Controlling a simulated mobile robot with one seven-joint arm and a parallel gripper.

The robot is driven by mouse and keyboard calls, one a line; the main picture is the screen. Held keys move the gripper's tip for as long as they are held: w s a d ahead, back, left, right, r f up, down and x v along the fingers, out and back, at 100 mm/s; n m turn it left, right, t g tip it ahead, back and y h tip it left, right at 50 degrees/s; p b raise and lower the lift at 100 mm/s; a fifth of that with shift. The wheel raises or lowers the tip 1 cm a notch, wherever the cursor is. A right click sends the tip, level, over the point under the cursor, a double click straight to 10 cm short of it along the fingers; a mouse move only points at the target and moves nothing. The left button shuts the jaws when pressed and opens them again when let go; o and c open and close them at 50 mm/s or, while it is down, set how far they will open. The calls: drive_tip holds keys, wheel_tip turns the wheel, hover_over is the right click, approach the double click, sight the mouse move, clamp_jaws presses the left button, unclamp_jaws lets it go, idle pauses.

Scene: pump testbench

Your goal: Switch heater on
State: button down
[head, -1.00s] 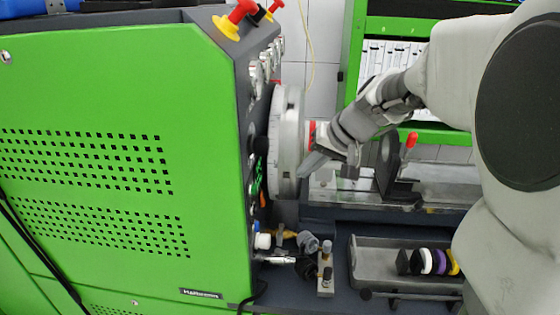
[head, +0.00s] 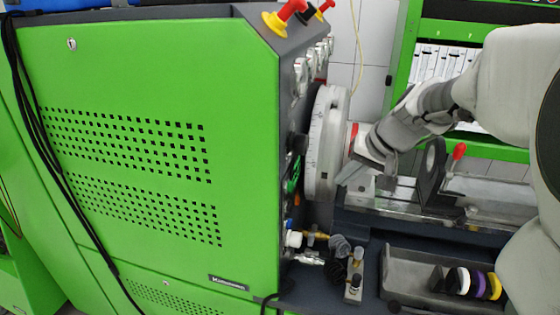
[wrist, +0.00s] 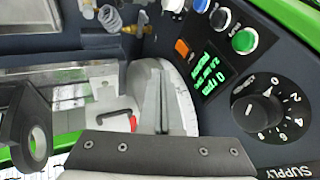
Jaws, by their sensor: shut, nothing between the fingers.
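The control panel face shows in the wrist view with an orange rocker switch (wrist: 182,47), a lit green display (wrist: 208,72) and a large black dial knob (wrist: 258,108) above the word SUPPLY. No heater label is readable, and I cannot tell which control is the heater's or its state. My gripper (wrist: 162,80) is shut and empty, left of the display and below the orange switch in the wrist picture, over the pale round disc. In the head view my gripper (head: 350,176) is right of the white disc (head: 325,145); the panel face is seen almost edge-on.
Green (wrist: 244,41), black (wrist: 220,18) and white-blue (wrist: 201,4) buttons line the panel. A clear-walled trough (head: 490,200) lies right of the disc. A grey tray (head: 410,272) with coloured rings and hose fittings (head: 340,250) are below. The green cabinet side (head: 150,100) is at left.

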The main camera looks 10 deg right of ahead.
sight(298, 197)
drive_tip(key=shift+f, duration=0.1)
drive_tip(key=w+a+f, duration=0.6)
drive_tip(key=f, duration=0.3)
drive_tip(key=shift+w+a+p, duration=0.15)
drive_tip(key=shift+w+p, duration=0.05)
drive_tip(key=shift+p, duration=0.1)
drive_tip(key=shift+f+b, duration=0.15)
drive_tip(key=shift+b, duration=0.15)
drive_tip(key=shift+a+r+y+b, duration=0.15)
drive_tip(key=shift+r+y+b, duration=0.15)
drive_tip(key=shift+r+b, duration=0.45)
idle(0.3)
drive_tip(key=shift+d+r, duration=0.1)
drive_tip(key=shift+d, duration=0.1)
